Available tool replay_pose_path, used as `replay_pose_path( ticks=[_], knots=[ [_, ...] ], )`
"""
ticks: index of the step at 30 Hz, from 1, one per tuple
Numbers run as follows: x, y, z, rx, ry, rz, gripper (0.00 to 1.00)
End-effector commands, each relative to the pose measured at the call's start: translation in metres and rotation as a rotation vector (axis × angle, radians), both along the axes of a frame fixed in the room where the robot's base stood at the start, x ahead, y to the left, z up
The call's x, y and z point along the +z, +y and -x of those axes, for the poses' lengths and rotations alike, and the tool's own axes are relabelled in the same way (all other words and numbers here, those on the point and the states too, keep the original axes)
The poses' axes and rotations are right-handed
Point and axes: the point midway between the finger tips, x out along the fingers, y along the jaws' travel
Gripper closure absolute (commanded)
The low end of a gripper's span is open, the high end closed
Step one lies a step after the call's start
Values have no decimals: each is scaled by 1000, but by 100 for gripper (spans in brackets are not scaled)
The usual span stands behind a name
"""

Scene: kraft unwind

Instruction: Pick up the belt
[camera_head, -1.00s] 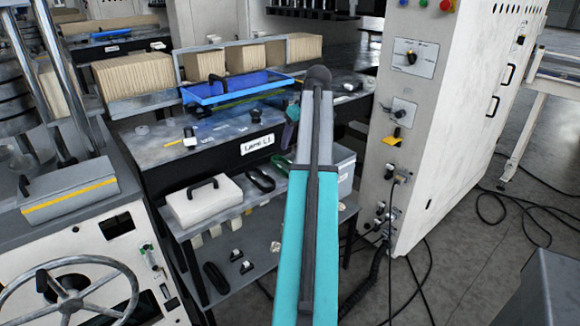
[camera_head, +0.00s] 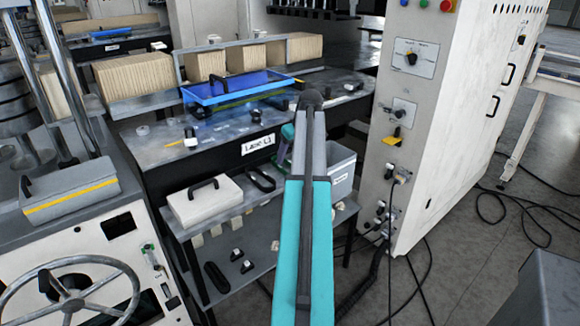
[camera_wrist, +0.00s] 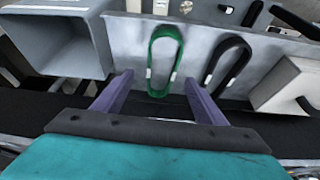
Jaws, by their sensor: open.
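A green belt (camera_wrist: 165,62), a narrow closed loop with a pale tag on each side, lies on the grey shelf in the wrist view. A black belt (camera_wrist: 228,66) of the same shape lies to its right; in the head view this black belt (camera_head: 262,180) is beside the white case. My gripper (camera_wrist: 159,79) is open and empty, its purple fingers pointing at the shelf. The green belt's near end appears between the fingertips, apart from both; the height above it is unclear. In the head view my arm mostly hides the gripper and the green belt.
A grey bin (camera_head: 342,172) stands on the shelf close to the gripper; it fills the wrist view's upper left (camera_wrist: 55,45). A white case (camera_head: 203,200) with a black handle lies left of the belts. The black bench (camera_head: 165,170) overhangs the shelf behind.

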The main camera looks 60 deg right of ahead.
Motion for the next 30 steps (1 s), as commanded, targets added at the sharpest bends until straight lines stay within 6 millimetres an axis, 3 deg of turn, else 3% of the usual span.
replay_pose_path(
  ticks=[8,21,30],
  knots=[
    [-6,-1,-2,-1,0,0,35],
    [-44,-5,-17,-1,1,-1,35],
    [-48,-6,-18,-2,0,0,35]
  ],
)
